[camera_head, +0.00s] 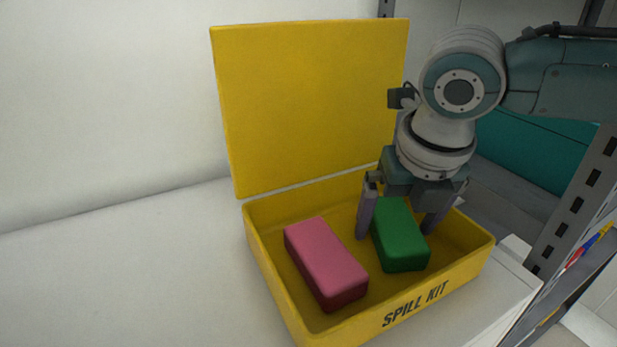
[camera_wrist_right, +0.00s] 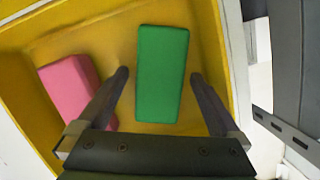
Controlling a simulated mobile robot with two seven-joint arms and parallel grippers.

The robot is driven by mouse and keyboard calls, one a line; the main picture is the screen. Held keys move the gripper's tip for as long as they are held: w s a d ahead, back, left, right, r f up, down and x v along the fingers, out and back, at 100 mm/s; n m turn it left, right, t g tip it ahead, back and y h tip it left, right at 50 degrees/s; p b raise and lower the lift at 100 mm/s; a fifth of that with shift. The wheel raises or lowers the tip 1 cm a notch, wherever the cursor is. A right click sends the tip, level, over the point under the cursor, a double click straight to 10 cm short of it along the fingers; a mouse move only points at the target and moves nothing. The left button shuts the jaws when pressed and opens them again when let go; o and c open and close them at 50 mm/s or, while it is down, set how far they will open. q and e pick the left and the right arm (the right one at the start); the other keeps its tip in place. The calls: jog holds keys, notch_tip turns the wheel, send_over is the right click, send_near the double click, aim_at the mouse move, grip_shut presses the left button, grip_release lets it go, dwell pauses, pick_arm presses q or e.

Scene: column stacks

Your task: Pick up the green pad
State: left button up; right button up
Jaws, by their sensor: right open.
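The green pad (camera_head: 402,240) lies in the right part of an open yellow box (camera_head: 266,262) marked SPILL KIT. My right gripper (camera_head: 396,234) comes down from above with one finger on each side of the pad. Its jaws are open, and the right wrist view shows a gap between each finger and the green pad (camera_wrist_right: 162,75). The head view hides part of the pad's far end behind the gripper. My left gripper is not in either view.
A pink pad (camera_head: 325,262) lies left of the green one, close to the gripper's left finger. The raised yellow lid (camera_head: 312,105) stands behind the box. A grey perforated shelf post (camera_head: 572,200) stands at the right. The white surface (camera_head: 150,280) left of the box is clear.

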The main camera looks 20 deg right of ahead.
aim_at(397, 223)
jog(key=shift+c, duration=0.4)
jog(key=c, duration=1.4)
jog(key=shift+r+p, duration=1.75)
jog(key=shift+r, duration=8.25)
